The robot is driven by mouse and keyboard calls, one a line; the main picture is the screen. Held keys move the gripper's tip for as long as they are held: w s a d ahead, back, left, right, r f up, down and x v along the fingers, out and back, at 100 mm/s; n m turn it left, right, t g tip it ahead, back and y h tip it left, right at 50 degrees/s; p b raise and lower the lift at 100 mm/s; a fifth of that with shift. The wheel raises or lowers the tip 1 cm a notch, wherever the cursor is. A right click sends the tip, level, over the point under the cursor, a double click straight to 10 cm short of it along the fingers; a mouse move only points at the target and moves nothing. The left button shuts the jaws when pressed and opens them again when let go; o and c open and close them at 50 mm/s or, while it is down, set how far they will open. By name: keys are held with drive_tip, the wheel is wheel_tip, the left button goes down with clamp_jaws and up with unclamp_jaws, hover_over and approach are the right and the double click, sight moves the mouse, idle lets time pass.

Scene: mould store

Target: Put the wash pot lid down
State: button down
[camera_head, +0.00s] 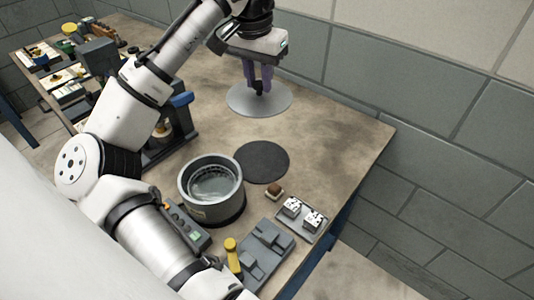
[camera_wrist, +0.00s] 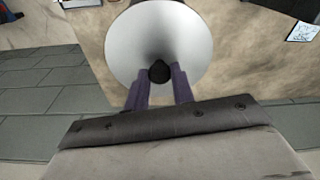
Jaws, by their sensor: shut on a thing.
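The wash pot lid (camera_head: 275,104) is a flat grey disc with a black knob, over the back part of the table. My gripper (camera_head: 259,88) is shut on its knob from above. In the wrist view my gripper's purple fingers (camera_wrist: 160,88) close on the knob, and the lid (camera_wrist: 158,35) spreads out beyond them. I cannot tell whether the lid touches the table. The wash pot (camera_head: 211,187) is an open round grey pot with clear liquid inside. A dark round mat (camera_head: 262,162) lies bare beside the pot.
A small brown-topped block (camera_head: 274,193), a tray with two metal pieces (camera_head: 303,215), a grey fixture (camera_head: 263,255) and a yellow-handled tool (camera_head: 232,255) stand near the front. The table (camera_head: 335,140) is clear right of the lid; a block wall (camera_head: 430,120) stands behind.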

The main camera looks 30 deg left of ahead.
sight(254, 102)
wheel_tip(254, 102, down, 20)
drive_tip(key=b, duration=1.8)
drive_tip(key=shift+r, duration=0.1)
drive_tip(key=c, duration=1.2)
unclamp_jaws()
drive_tip(key=r, duration=0.4)
drive_tip(key=s+r, duration=0.1)
drive_tip(key=r, duration=0.3)
drive_tip(key=r+p, duration=0.1)
drive_tip(key=r, duration=0.3)
drive_tip(key=shift+s, duration=0.25)
drive_tip(key=shift+s+f, duration=0.1)
